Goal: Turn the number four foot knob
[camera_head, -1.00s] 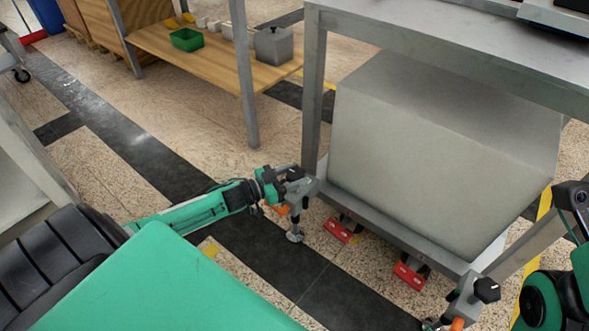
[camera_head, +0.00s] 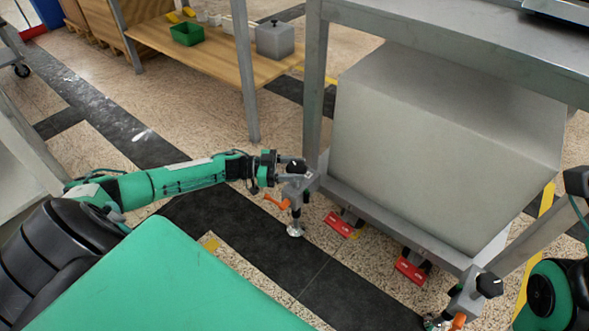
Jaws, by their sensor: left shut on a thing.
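A grey foot bracket (camera_head: 297,189) with a dark knob (camera_head: 295,167) on top stands at the left front corner of the grey frame. Its round foot pad (camera_head: 295,230) touches the floor, and an orange lever (camera_head: 276,201) sticks out to its left. My left gripper (camera_head: 283,163) reaches in level from the left and is shut on this knob; its fingers are small and partly merge with it. A second foot with a black knob (camera_head: 489,285) stands at the lower right. No number is readable on either foot. My right gripper is not in view; only parts of that arm show at the right edge.
A large grey block (camera_head: 440,150) fills the frame under the metal tabletop (camera_head: 440,40). Two red parts (camera_head: 340,225) (camera_head: 411,272) sit beneath the frame. A wooden shelf (camera_head: 205,55) with a green bin (camera_head: 187,34) stands behind. The floor left of the foot is clear.

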